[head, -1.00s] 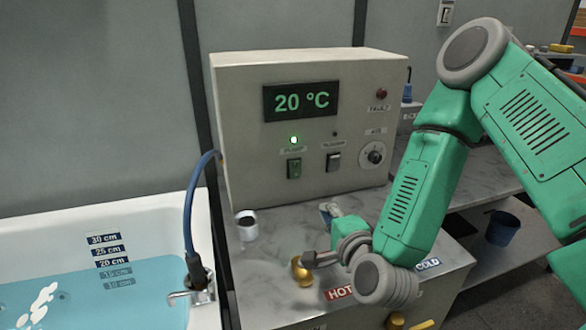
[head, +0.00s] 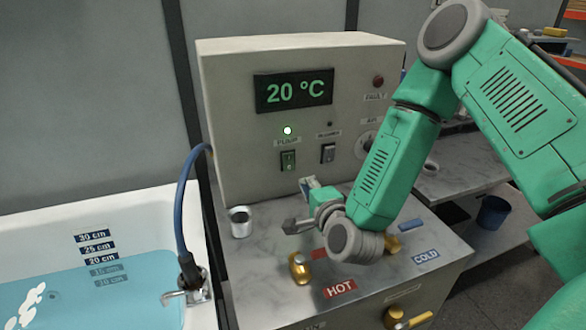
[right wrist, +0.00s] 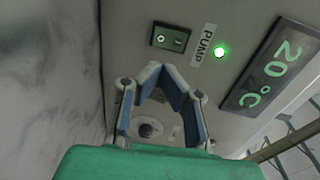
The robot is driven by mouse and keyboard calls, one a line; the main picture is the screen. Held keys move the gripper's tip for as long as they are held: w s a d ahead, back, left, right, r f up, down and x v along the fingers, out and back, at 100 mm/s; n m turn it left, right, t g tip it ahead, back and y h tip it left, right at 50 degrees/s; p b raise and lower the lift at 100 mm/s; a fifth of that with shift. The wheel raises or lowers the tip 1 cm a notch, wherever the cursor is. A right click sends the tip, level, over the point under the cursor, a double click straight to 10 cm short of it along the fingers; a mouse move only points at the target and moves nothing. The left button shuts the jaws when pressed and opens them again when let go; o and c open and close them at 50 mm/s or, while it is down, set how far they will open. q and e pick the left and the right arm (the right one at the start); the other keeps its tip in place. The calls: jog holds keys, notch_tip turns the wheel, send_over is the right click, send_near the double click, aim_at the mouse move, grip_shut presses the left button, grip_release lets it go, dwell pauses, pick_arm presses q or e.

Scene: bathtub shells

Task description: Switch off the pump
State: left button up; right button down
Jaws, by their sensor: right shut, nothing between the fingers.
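The pump switch (head: 288,161) is a small green rocker on the front of the beige control box (head: 230,110), under the label PUMP. The green lamp (head: 287,131) above it is lit. In the right wrist view the switch (right wrist: 170,37) lies just past the fingertips, with the lit lamp (right wrist: 219,52) to its right. My right gripper (head: 307,184) is shut and empty, below and a little right of the switch, and looks apart from it. Its blue-padded fingers (right wrist: 166,68) meet at the tips in the right wrist view. My left gripper is out of view.
The display (head: 293,91) reads 20 °C. A second switch (head: 328,153) and a dial (head: 367,145) sit right of the pump switch. The bathtub (head: 130,215) with water is at left.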

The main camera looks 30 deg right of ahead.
aim_at(291, 167)
jog(key=p+x, duration=0.1)
jog(key=x, duration=0.6)
jog(key=shift+w+a, duration=0.1)
jog(key=shift+w, duration=0.35)
jog(key=shift+w+f, duration=0.1)
jog(key=shift+w, duration=0.3)
jog(key=shift+d+f, duration=0.1)
jog(key=shift+d, duration=0.15)
